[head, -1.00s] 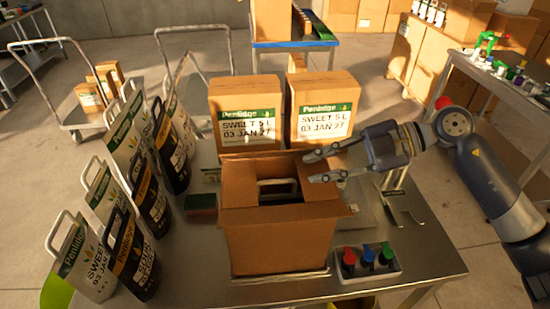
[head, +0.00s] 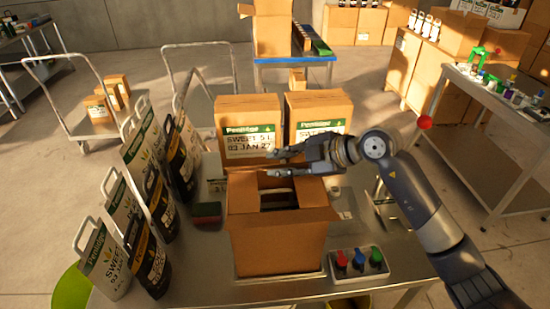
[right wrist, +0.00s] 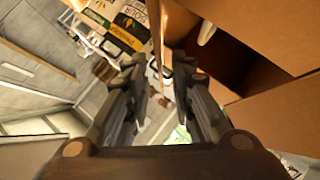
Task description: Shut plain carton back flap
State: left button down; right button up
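The plain carton (head: 278,245) stands open on the steel table, with a pale-handled item partly showing inside. Its back flap (head: 304,184) is at the far edge of the opening, partly hidden by my right gripper, so its exact angle is unclear. My right gripper (head: 271,166) is over the far side of the carton, pointing left, fingers apart. In the right wrist view the open fingers (right wrist: 158,85) lie beside brown cardboard; a thin cardboard edge runs close to the gap between them. I cannot tell whether they touch it. My left gripper is out of view.
Two labelled cartons (head: 248,128) stand close behind the plain carton. Several labelled bags (head: 112,255) line the left of the table. A tray of red, blue and green-topped items (head: 361,264) sits at front right. A dark red-and-green block (head: 207,212) lies left of the carton.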

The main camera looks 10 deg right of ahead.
jog(key=shift+x, duration=1.2)
grip_shut()
jog(key=s+f+n+t+b, duration=0.1)
jog(key=f+t+b, duration=0.1)
jog(key=b, duration=0.2)
jog(key=shift+s+n, duration=0.1)
jog(key=shift+n, duration=0.2)
jog(key=shift+s+n+t+y+b, duration=0.15)
jog(key=shift+n+t+y+b, duration=0.15)
jog(key=shift+t+y+b, duration=0.25)
grip_release()
jog(key=shift+r, duration=0.1)
